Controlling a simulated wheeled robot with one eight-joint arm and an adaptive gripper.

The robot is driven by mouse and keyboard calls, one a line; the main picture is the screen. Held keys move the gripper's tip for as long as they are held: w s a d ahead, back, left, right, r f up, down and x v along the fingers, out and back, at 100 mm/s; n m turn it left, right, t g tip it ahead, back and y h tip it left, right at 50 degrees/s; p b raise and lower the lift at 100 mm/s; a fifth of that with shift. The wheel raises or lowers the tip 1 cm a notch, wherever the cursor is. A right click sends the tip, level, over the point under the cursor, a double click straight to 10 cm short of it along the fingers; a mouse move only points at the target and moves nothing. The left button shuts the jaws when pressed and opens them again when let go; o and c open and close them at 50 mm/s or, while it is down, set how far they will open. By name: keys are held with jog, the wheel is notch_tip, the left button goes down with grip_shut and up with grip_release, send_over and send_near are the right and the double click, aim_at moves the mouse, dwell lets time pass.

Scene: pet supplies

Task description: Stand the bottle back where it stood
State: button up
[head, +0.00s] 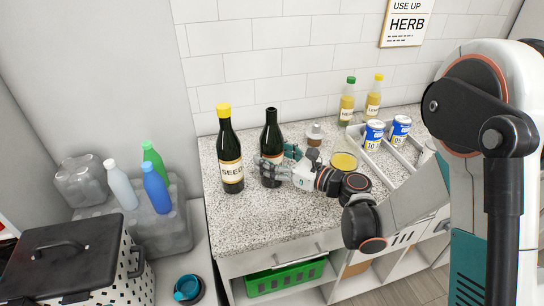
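A dark green bottle (271,128) without a visible cap is upright over the speckled counter (272,222). My gripper (274,163) reaches in from the right, with its fingers around the bottle's lower body, and looks shut on it. The fingers hide most of the bottle's label. The bottle's base is at or just above the counter; I cannot tell which. A similar dark bottle with a yellow cap and a "SEED" label (230,150) stands to its left, apart from it.
A small jar (314,135) and a round yellow-topped dish (344,161) are near my arm. A grey divided tray (408,166) with blue cans (374,133) is at right. Green-capped (347,103) and yellow-capped (374,98) bottles stand behind. The front counter is clear.

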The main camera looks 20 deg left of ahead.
jog(key=shift+r, duration=0.1)
jog(key=shift+d, duration=0.1)
jog(key=v, duration=1.1)
jog(key=shift+d+p, duration=0.4)
jog(key=shift+p, duration=0.05)
jog(key=shift+s, duration=0.1)
jog(key=s+d+r+n+h, duration=0.3)
jog(key=s+d+n+h, duration=0.5)
jog(key=d+n, duration=0.3)
jog(key=s+d+r+n+h, duration=0.3)
jog(key=s+d+n+h, duration=0.5)
jog(key=s+d+n, duration=0.3)
jog(key=d, duration=0.3)
jog(key=shift+d+t, duration=0.25)
jog(key=shift+t, duration=0.15)
